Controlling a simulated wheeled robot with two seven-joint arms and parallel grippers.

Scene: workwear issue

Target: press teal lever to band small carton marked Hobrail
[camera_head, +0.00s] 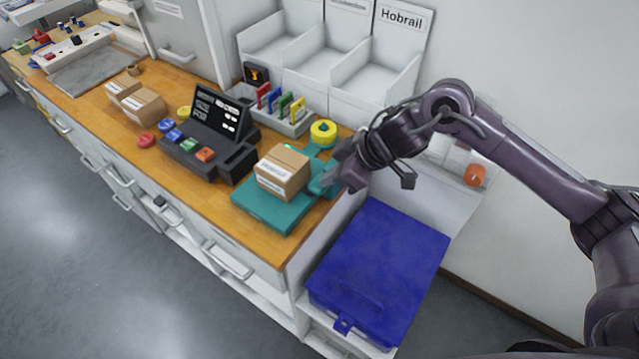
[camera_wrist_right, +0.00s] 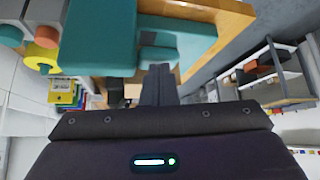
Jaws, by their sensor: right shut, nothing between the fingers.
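A small brown carton (camera_head: 283,172) with a white label sits on the teal base (camera_head: 262,208) of the banding device at the counter's right end; the label is too small to read surely. The teal lever (camera_head: 322,184) appears at the device's right side, partly hidden by my right gripper (camera_head: 338,180). The gripper is shut and empty, right beside the lever; I cannot tell whether they touch. In the right wrist view, the shut fingers (camera_wrist_right: 159,84) point toward the teal device (camera_wrist_right: 100,35). My left gripper is not in view.
A yellow tape roll (camera_head: 323,133) stands behind the carton. A black screen terminal (camera_head: 217,122) with coloured buttons is to the left. More cartons (camera_head: 143,106) lie further left. White bins, one marked Hobrail (camera_head: 400,22), stand behind. A blue lidded box (camera_head: 382,262) is below the counter's end.

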